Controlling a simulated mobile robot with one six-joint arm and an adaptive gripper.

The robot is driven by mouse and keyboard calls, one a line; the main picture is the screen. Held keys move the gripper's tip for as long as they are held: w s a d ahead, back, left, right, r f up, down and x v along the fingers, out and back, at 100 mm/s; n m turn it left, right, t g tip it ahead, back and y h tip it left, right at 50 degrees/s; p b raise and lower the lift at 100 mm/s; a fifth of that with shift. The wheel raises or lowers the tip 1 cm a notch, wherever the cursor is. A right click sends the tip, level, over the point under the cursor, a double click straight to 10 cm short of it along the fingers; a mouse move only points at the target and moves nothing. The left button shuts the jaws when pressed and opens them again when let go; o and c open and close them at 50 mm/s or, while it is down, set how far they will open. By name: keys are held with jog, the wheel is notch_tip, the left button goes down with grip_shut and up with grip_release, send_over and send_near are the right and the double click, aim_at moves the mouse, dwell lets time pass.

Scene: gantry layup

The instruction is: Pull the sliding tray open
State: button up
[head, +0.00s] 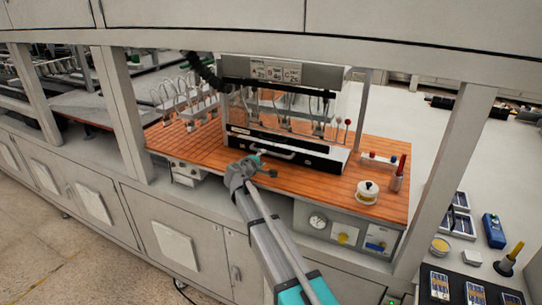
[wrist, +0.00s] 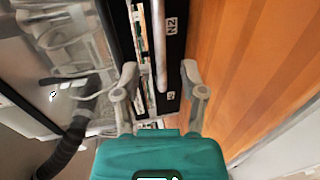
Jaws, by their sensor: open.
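The sliding tray (head: 314,157) has a black front with a pale bar handle (head: 270,149) and sits at the base of the machine on the orange wooden worktop. Its black front (wrist: 174,55) and the handle (wrist: 159,45) also show in the wrist view. My gripper (head: 258,161) is in front of the handle. In the wrist view my gripper (wrist: 160,73) is open, with one finger on each side of the handle's lower end. I cannot tell whether either finger touches it. The tray looks pushed in under the machine.
The orange worktop (head: 379,148) carries a white spool (head: 367,190) and a red-tipped tool (head: 399,175) at the right. Metal clips on a rack (head: 184,98) stand at the left. Grey posts (head: 450,165) frame the bench. The wood directly before the tray looks mostly clear.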

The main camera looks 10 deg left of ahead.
aim_at(269, 153)
jog(key=shift+b+x, duration=0.55)
jog(key=shift+x, duration=2.9)
grip_shut()
